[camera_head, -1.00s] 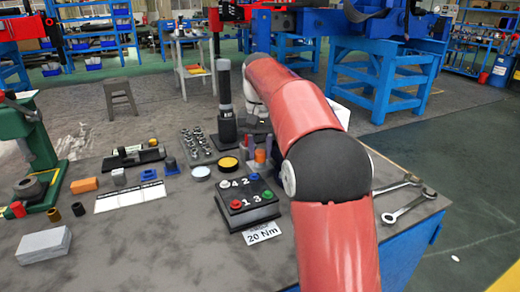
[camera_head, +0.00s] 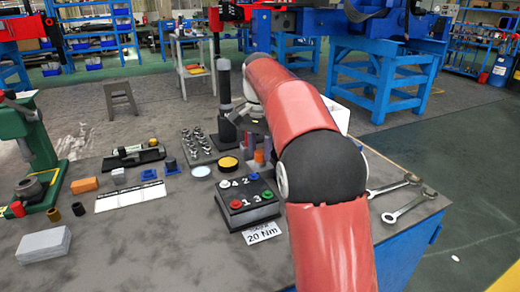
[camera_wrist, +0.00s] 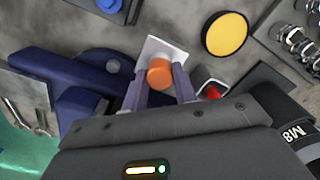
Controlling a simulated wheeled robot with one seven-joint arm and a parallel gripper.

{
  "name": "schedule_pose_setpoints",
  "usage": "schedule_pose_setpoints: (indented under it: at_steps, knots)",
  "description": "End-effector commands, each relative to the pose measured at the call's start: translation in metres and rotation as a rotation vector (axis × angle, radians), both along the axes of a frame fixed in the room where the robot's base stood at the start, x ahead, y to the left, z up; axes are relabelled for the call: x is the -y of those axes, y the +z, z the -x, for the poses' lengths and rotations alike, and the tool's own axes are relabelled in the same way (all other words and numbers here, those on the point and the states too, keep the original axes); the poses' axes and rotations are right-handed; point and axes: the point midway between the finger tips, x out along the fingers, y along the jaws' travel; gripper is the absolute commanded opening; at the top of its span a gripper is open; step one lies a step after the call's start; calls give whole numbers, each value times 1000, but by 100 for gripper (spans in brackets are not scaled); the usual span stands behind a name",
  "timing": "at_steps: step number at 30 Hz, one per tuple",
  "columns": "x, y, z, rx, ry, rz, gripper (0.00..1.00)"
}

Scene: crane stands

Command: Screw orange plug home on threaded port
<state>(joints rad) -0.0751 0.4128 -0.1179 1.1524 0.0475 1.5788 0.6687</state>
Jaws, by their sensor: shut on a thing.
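The orange plug (camera_wrist: 160,73) is between the two fingers of my gripper (camera_wrist: 160,88) in the wrist view, and the fingers are shut on it. In the head view the orange plug (camera_head: 259,156) shows low beside my arm, under the gripper body. A pale square plate (camera_wrist: 162,48) lies below and behind the plug in the wrist view. The threaded port is not clearly seen; the plug and fingers hide what is under them. I cannot tell whether the plug touches a port or how deep it sits.
A dark blue round fixture (camera_wrist: 98,66) is left of the fingers in the wrist view, and a red piece (camera_wrist: 211,92) is close on the right. A yellow disc (camera_head: 228,163), a button box (camera_head: 248,203), a tall black post (camera_head: 226,115) and wrenches (camera_head: 400,203) stand around.

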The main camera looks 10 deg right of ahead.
Motion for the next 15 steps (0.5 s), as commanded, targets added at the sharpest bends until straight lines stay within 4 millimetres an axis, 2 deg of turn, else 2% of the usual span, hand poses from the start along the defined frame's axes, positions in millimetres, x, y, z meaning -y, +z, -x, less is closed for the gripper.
schedule_pose_setpoints:
  at_steps: [7,15]
  knots:
    - [0,-1,0,-1,-319,2,0]
    - [0,-1,0,-1,-379,1,0]
